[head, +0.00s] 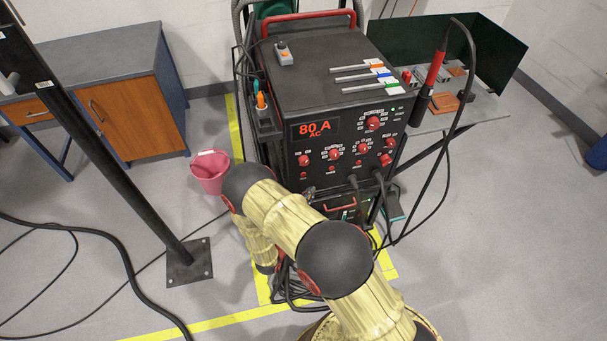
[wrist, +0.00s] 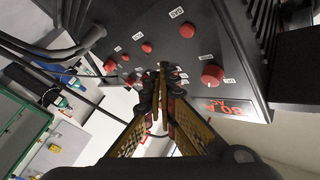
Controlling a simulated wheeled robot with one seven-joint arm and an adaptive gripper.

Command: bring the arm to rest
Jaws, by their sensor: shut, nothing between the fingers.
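My gripper (wrist: 161,84) shows in the wrist view with its two fingers drawn together and nothing between them. Its tips are in front of the black control panel of the welding machine (wrist: 215,45), among the red knobs; I cannot tell the exact gap, and no contact is clear. In the head view my arm (head: 285,215) reaches up from the bottom right and bends down in front of the welding machine (head: 310,75). The gripper is mostly hidden there behind my arm. The machine's display (head: 315,130) reads 80 A AC.
A pink bucket (head: 211,174) is left of my elbow. A black post (head: 110,165) stands further left, before a wooden cabinet (head: 140,100). Cables hang before the machine; floor at lower right is clear.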

